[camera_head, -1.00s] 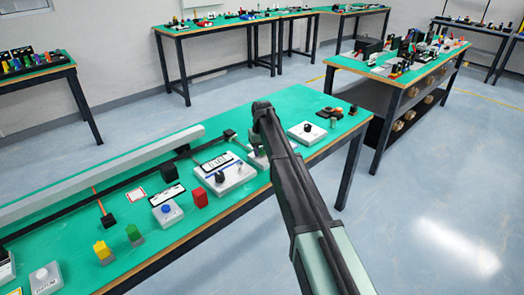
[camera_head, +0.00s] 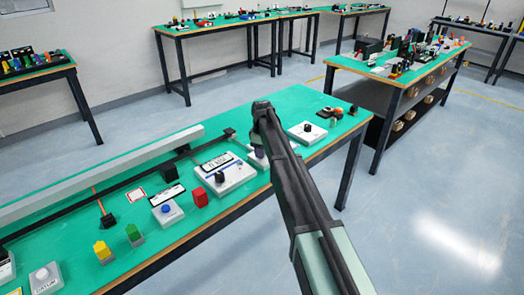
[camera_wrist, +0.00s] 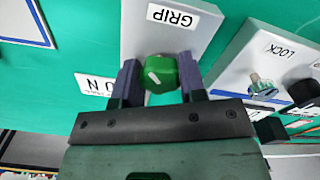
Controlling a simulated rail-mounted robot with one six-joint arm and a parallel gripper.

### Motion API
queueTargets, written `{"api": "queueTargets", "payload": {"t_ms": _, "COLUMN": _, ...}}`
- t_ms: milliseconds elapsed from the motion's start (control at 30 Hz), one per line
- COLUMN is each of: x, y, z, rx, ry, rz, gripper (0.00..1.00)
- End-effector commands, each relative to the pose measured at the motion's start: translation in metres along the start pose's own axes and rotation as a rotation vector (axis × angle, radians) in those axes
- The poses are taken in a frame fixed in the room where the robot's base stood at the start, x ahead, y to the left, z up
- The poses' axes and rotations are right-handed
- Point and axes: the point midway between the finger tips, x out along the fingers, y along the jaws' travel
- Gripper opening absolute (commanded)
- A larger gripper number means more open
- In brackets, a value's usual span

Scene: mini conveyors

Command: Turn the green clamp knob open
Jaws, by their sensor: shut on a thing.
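In the wrist view, the green clamp knob (camera_wrist: 162,70) sits on a pale grey box with an upside-down GRIP label (camera_wrist: 170,16). A short white mark on the knob's face is slanted. My gripper (camera_wrist: 160,76) has one finger on each side of the knob and is shut on it. In the head view, my arm's end (camera_head: 262,108) is over the front bench, and the green knob cannot be made out there.
In the head view, a red block (camera_head: 200,196) and a blue-button box (camera_head: 168,212) stand left of my arm on the green bench.

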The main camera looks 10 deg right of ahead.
Motion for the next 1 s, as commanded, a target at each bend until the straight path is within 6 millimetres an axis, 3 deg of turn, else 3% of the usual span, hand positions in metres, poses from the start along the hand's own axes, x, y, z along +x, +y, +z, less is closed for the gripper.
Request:
{"api": "queueTargets", "payload": {"t_ms": 667, "x": 0.0002, "y": -0.0004, "z": 0.0003, "rx": -0.068, "ry": -0.001, "rz": -0.001, "gripper": 0.14}}
{"api": "queueTargets", "payload": {"t_ms": 700, "x": 0.0002, "y": -0.0004, "z": 0.0003, "rx": -0.069, "ry": -0.001, "rz": -0.001, "gripper": 0.43}}
{"api": "queueTargets", "payload": {"t_ms": 800, "x": 0.0001, "y": -0.0003, "z": 0.0002, "rx": -0.068, "ry": -0.001, "rz": -0.001, "gripper": 0.58}}
{"api": "queueTargets", "payload": {"t_ms": 867, "x": 0.0001, "y": -0.0003, "z": 0.0002, "rx": -0.068, "ry": -0.001, "rz": -0.001, "gripper": 0.64}}
{"api": "queueTargets", "payload": {"t_ms": 1000, "x": 0.0001, "y": -0.0002, "z": 0.0001, "rx": -0.067, "ry": 0.0, "rz": 0.0, "gripper": 0.64}}
